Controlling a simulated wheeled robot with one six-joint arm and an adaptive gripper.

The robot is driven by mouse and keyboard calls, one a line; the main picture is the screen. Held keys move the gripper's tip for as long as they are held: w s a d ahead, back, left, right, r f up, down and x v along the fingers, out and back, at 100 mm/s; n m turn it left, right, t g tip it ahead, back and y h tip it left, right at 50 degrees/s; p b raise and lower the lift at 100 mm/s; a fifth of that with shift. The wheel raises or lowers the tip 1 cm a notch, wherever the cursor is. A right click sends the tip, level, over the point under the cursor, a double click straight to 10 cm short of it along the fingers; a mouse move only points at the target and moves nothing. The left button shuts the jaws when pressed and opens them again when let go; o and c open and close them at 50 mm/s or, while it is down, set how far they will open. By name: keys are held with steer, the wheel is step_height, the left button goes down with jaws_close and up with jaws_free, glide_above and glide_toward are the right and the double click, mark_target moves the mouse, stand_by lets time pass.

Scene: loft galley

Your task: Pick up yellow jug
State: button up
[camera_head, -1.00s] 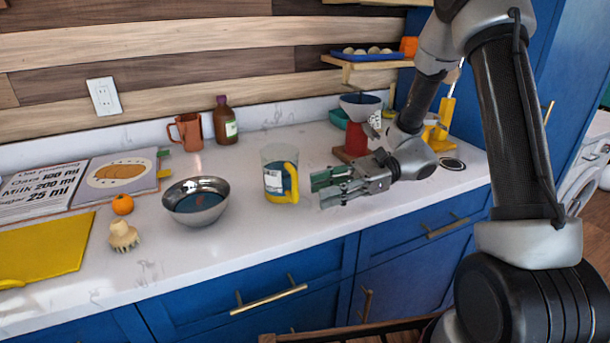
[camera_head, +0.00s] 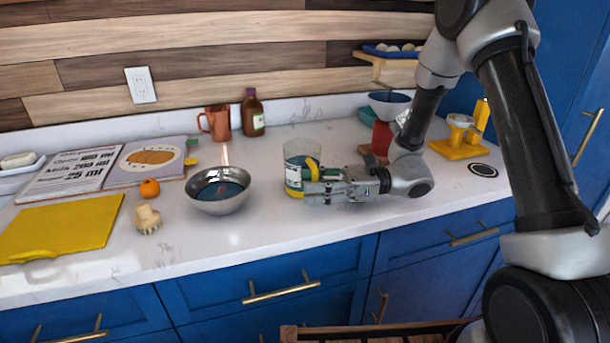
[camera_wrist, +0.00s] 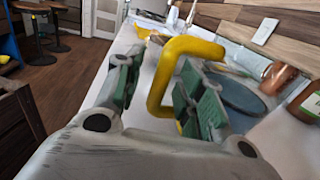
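The yellow jug (camera_head: 293,160) stands upright on the white counter. It has a clear body with a label and a yellow handle (camera_head: 314,166) on its right side. My gripper (camera_head: 318,181) is at the handle side, low over the counter, pointing left. In the wrist view the fingers are apart, with green pads, and the yellow handle (camera_wrist: 157,88) shows between them, closer to the right finger. I cannot tell whether a finger touches it. The fingers partly cover the jug's lower right side in the head view.
A metal bowl (camera_head: 219,193) stands left of the jug. An orange mug (camera_head: 219,122) and a brown bottle (camera_head: 252,113) stand behind. A red item (camera_head: 381,137) under a bowl stands behind my gripper. The counter in front of the jug is clear.

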mark_target(315, 166)
jaws_close()
stand_by(0.4)
steer(key=shift+r, duration=4.95)
